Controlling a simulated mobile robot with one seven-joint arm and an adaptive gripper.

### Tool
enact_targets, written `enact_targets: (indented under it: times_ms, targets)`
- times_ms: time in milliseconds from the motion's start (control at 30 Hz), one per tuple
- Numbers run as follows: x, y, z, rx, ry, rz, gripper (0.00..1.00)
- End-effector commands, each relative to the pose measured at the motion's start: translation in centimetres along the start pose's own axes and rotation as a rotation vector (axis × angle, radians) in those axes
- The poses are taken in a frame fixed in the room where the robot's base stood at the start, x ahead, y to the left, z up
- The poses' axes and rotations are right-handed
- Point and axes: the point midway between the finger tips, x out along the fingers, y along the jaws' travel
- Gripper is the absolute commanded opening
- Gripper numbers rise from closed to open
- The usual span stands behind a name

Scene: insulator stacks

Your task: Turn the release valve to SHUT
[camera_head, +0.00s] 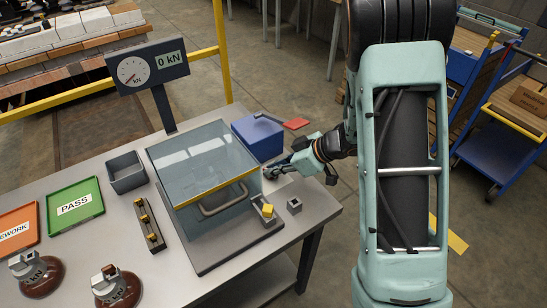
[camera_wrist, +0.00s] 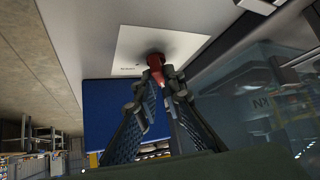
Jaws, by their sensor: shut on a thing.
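The release valve shows as a red handle (camera_wrist: 155,63) in the wrist view, standing on a white label plate (camera_wrist: 138,52). The print on the plate is too small to read. My gripper (camera_wrist: 160,80) is shut on the red handle, with a fingertip on either side. In the head view my gripper (camera_head: 272,172) reaches in from the right to the table, between the blue box and the clear-covered press. There the valve is mostly hidden by the fingers, and its setting cannot be told.
A blue box (camera_head: 258,137) stands just behind my gripper. The press's clear cover (camera_head: 200,165) is close on its left. A yellow-topped part (camera_head: 265,210) and a small grey block (camera_head: 294,205) are in front. A gauge reads 0 kN (camera_head: 147,66). Trays and brown insulators stand left.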

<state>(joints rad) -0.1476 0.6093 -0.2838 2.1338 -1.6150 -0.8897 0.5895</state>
Motion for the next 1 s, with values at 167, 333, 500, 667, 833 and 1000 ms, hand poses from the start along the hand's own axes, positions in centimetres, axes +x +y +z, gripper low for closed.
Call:
enact_targets:
  times_ms: [167, 333, 500, 667, 833, 1000]
  targets:
    - [-0.4, 0.11, -0.28, -0.072, -0.003, -0.076, 0.0]
    - [-0.25, 0.18, -0.13, -0.125, -0.003, -0.127, 0.0]
    - [-0.08, 0.19, -0.05, -0.154, -0.002, -0.156, 0.0]
    - [0.02, 0.23, -0.01, -0.166, -0.001, -0.165, 0.0]
    - [0.07, 0.22, 0.04, -0.168, -0.001, -0.167, 0.0]
    - [0.07, 0.21, 0.05, -0.168, -0.002, -0.167, 0.0]
